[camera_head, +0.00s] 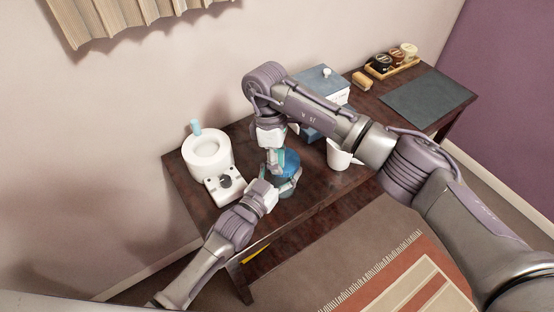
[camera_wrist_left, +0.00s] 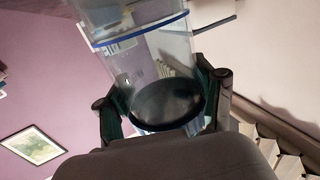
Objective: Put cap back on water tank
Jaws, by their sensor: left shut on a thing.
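The water tank (camera_head: 291,161) is a translucent blue vessel above the front part of the dark table. My left gripper (camera_head: 284,187) is shut on its lower part. In the left wrist view the tank is clear with a blue rim (camera_wrist_left: 140,32), and a dark round disc (camera_wrist_left: 168,103) shows between the fingers of my left gripper (camera_wrist_left: 163,108). I cannot tell whether this disc is the cap or the tank's end. My right gripper (camera_head: 273,160) points down right beside the tank's upper left. Its fingertips overlap the tank, so its opening and any cap there are unclear.
A white round appliance (camera_head: 208,158) with a dark round part (camera_head: 226,182) stands left of the grippers. A white cup (camera_head: 338,157) and a blue-grey box (camera_head: 322,84) are right of them, close to my right arm. A tray with jars (camera_head: 388,66) and a grey mat (camera_head: 428,99) lie far right.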

